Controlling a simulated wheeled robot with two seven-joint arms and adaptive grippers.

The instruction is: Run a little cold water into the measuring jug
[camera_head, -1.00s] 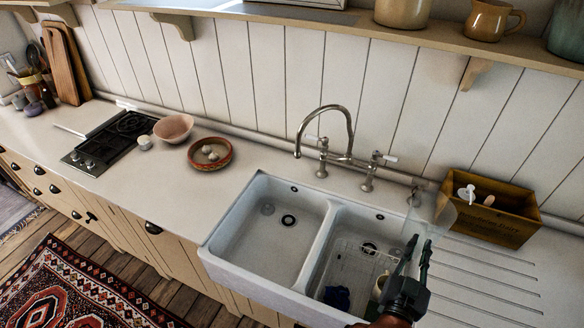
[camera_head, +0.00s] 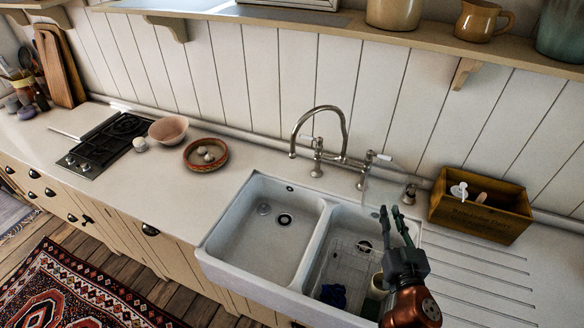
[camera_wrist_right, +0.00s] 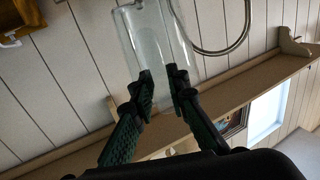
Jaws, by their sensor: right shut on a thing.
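The measuring jug is clear glass; it shows in the wrist view (camera_wrist_right: 152,38) and only faintly in the head view (camera_head: 380,190). My right gripper (camera_head: 391,211) is shut on it, and in the wrist view the fingers (camera_wrist_right: 160,78) close on its near end. The jug is in front of the right tap handle, over the back of the right basin as seen from the head. The tap (camera_head: 343,118) is a tall metal arch, its spout end over the left basin's back edge. No water shows. My left gripper is not in view.
The double white sink has a left basin (camera_head: 258,243) that is empty and a right basin (camera_head: 326,268) holding a rack, a blue thing (camera_head: 333,295) and a pale cup-like thing. A wooden box (camera_head: 480,212) stands right of the tap. A shelf runs above.

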